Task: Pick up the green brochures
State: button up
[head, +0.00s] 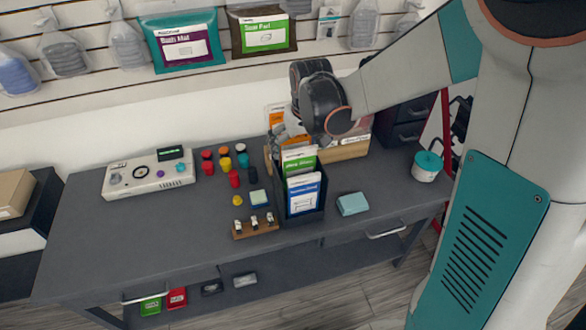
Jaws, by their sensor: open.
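The green brochures (299,159) stand upright in a black holder (306,222) on the grey table, with white and green fronts. Blue-and-white brochures (304,194) stand in the same holder, in front of them. My gripper (287,140) is above and behind the green brochures, near the back of the holder. It is open and holds nothing that I can see. Its fingers are small and partly lost against the items behind, so I cannot tell whether they touch anything.
Left of the holder are a white device (150,180), several red, orange and yellow knobs, and a small wooden rack (255,227). Right are a light blue block (352,204) and a teal-lidded jar (427,166). A wooden box (345,150) stands behind. The table's front left is clear.

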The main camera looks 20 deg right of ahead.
aim_at(298, 159)
jog(key=b+x, duration=0.1)
jog(key=x, duration=0.1)
jog(key=b+x, duration=0.1)
jog(key=x, duration=0.2)
jog(key=b+x, duration=0.1)
jog(key=x, duration=0.1)
jog(key=shift+w+d+f, duration=0.15)
jog(key=shift+d+f, duration=0.1)
jog(key=shift+f, duration=0.05)
jog(key=shift+r, duration=0.1)
jog(key=c, duration=1.3)
